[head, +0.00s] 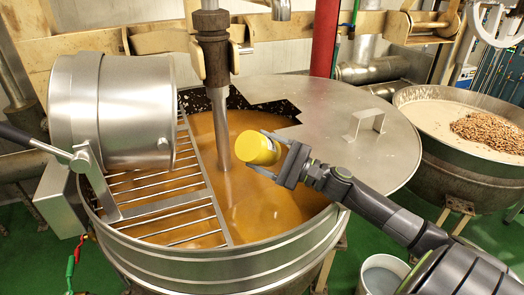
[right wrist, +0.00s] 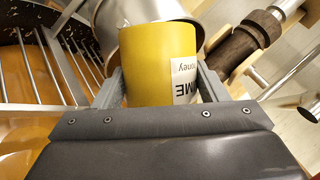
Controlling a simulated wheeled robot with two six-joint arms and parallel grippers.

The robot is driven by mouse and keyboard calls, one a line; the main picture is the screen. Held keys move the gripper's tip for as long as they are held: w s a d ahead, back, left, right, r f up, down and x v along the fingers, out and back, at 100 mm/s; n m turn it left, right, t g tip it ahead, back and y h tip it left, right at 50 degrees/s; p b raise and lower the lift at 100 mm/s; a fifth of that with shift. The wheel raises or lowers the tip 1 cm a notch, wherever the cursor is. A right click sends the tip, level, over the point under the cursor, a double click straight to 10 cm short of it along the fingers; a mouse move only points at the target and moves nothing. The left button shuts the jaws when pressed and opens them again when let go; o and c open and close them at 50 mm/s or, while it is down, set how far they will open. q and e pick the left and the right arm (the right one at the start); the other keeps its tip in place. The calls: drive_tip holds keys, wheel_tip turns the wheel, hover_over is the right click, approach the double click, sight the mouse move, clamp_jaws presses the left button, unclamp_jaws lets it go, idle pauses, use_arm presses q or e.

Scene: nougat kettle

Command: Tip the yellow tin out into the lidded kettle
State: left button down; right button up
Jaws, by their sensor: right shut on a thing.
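The yellow tin (head: 257,148) is held by my right gripper (head: 278,156) above the open part of the kettle. The tin lies tilted, its round end toward the left. In the right wrist view the tin (right wrist: 160,62) sits between the two fingers (right wrist: 160,88), with a white label partly readable as "honey". The kettle (head: 230,262) is a large steel vessel with orange-brown liquid in it. Its steel lid (head: 340,125) with a handle covers the right and back part. No stream from the tin shows. My left gripper is not in view.
A steel drum (head: 110,110) and a bar grate (head: 165,205) sit over the kettle's left side. A vertical stirrer shaft (head: 221,125) stands just left of the tin. Another kettle with nuts (head: 490,130) is at right. A white bucket (head: 383,275) stands at the lower right.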

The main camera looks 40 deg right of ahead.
sight(265, 138)
drive_tip(key=shift+r, duration=0.1)
